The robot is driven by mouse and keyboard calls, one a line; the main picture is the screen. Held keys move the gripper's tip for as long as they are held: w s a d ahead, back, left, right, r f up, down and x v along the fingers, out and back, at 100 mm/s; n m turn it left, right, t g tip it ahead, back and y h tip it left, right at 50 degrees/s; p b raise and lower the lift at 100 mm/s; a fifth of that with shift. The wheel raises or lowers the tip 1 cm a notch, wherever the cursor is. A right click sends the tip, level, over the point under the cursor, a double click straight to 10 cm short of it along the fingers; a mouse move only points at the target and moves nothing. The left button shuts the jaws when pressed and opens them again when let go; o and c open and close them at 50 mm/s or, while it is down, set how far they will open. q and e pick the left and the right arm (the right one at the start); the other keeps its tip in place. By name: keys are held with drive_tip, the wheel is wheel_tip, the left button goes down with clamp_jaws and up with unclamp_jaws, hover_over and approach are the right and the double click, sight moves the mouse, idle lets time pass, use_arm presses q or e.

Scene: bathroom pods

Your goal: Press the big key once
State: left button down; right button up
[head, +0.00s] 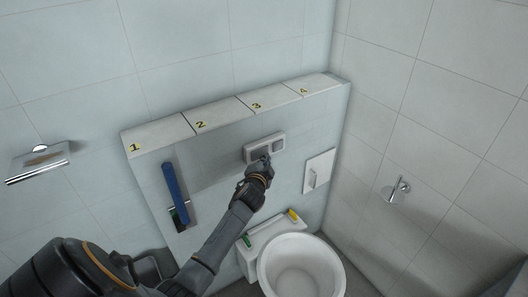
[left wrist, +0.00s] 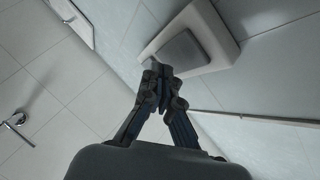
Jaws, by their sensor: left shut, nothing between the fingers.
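The flush plate (head: 250,150) is a light grey panel on the wall face below the numbered ledge. Its big key (head: 258,152) is the darker, wider pad on the left. The smaller key (head: 278,144) is beside it on the right. My left gripper (head: 265,160) is shut and empty, with its tips at the plate's lower edge, partly covering the big key. In the left wrist view, the shut fingertips (left wrist: 158,72) are close to the dark grey big key (left wrist: 182,50) on the plate (left wrist: 217,32). I cannot tell whether they touch it. My right gripper is out of view.
A ledge (head: 215,112) with tiles numbered 1 to 4 runs above the plate. The white toilet (head: 301,264) stands below. A blue-handled tool (head: 175,190) hangs at left, a white panel (head: 319,171) is at right, and wall holders (head: 396,190) are on the side walls.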

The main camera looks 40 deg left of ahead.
use_arm(q)
drive_tip(key=shift+a, duration=0.1)
idle(0.6)
drive_tip(key=shift+w+a+f, duration=0.1)
drive_tip(key=shift+a, duration=0.25)
drive_tip(key=shift+w+a, duration=0.15)
drive_tip(key=shift+a, duration=0.25)
idle(0.6)
idle(0.4)
drive_tip(key=shift+s+d, duration=0.35)
drive_tip(key=shift+d, duration=0.45)
drive_tip(key=d, duration=0.1)
drive_tip(key=s+d, duration=0.1)
drive_tip(key=d, duration=0.2)
drive_tip(key=shift+s+d+p, duration=0.3)
drive_tip(key=shift+d, duration=0.1)
idle(0.5)
